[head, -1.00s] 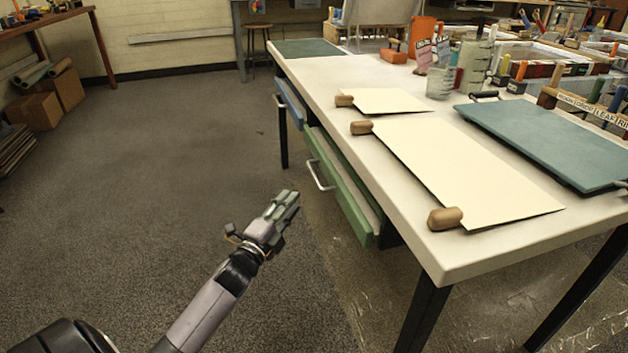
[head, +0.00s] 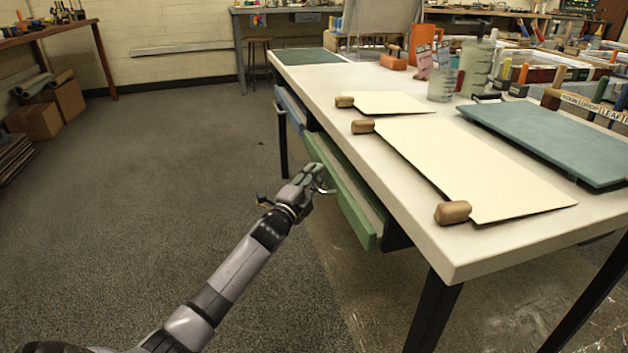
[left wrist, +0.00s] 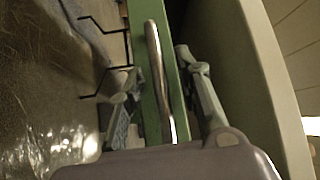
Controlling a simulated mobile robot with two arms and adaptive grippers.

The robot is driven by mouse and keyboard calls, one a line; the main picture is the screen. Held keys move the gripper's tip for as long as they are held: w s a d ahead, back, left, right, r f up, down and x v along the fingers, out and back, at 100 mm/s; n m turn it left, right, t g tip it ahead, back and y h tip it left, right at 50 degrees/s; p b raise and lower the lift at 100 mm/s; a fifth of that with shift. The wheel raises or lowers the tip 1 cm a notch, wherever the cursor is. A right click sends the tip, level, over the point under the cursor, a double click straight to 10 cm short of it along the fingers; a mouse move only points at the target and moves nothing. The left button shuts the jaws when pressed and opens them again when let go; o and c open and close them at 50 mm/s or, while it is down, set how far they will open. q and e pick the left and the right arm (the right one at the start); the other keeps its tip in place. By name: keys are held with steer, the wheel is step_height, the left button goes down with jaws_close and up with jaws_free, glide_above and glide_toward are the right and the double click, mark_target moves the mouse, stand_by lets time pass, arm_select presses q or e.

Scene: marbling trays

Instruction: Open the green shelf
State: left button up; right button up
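The green shelf (head: 358,213) is a drawer under the long side of the white table. It sticks out a little from under the tabletop. Its metal handle (left wrist: 155,75) shows in the left wrist view as an upright bar in front of the green face. My left gripper (head: 314,176) is at this handle in the head view and partly covers it. In the left wrist view its two fingers (left wrist: 165,78) are apart, one on each side of the handle, with gaps visible. My right gripper is not in view.
A blue drawer (head: 290,110) sits farther along the same table side. The white tabletop (head: 490,240) holds cream sheets (head: 455,165), a teal tray (head: 550,145) and cups. A black table leg (head: 430,315) stands at the near corner.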

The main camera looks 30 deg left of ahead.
arm_select(q)
jaws_close()
stand_by(0.8)
